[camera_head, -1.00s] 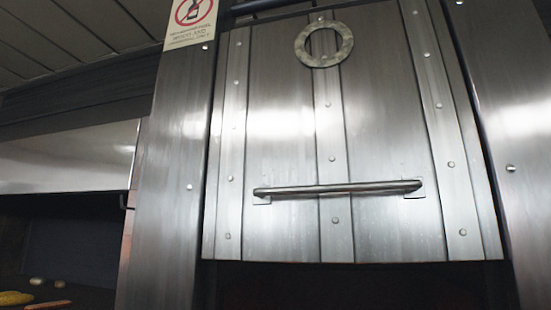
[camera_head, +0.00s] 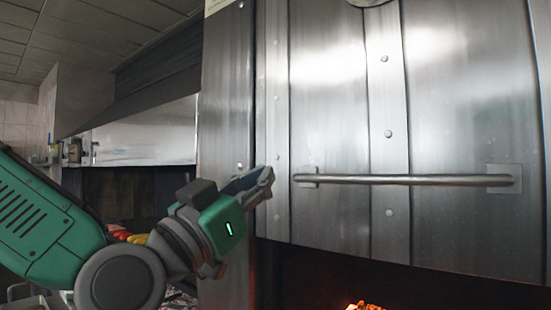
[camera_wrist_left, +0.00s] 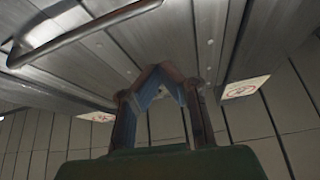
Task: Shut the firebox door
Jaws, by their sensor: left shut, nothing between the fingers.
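The firebox door (camera_head: 330,110) is a riveted steel panel raised above a dark opening (camera_head: 400,275), where embers glow. Its horizontal bar handle (camera_head: 410,180) runs across the lower part of the door. My left gripper (camera_head: 268,178) is shut and empty, just left of the handle's left end and apart from it. In the left wrist view the shut fingers (camera_wrist_left: 155,72) point up toward the door's underside, with the handle (camera_wrist_left: 85,35) at upper left. My right gripper is not in view.
A steel post (camera_head: 225,120) stands at the door's left side, close to my left gripper. A steel hood (camera_head: 150,130) and a counter with food (camera_head: 125,236) lie further left. Glowing embers (camera_head: 362,306) sit low inside the opening.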

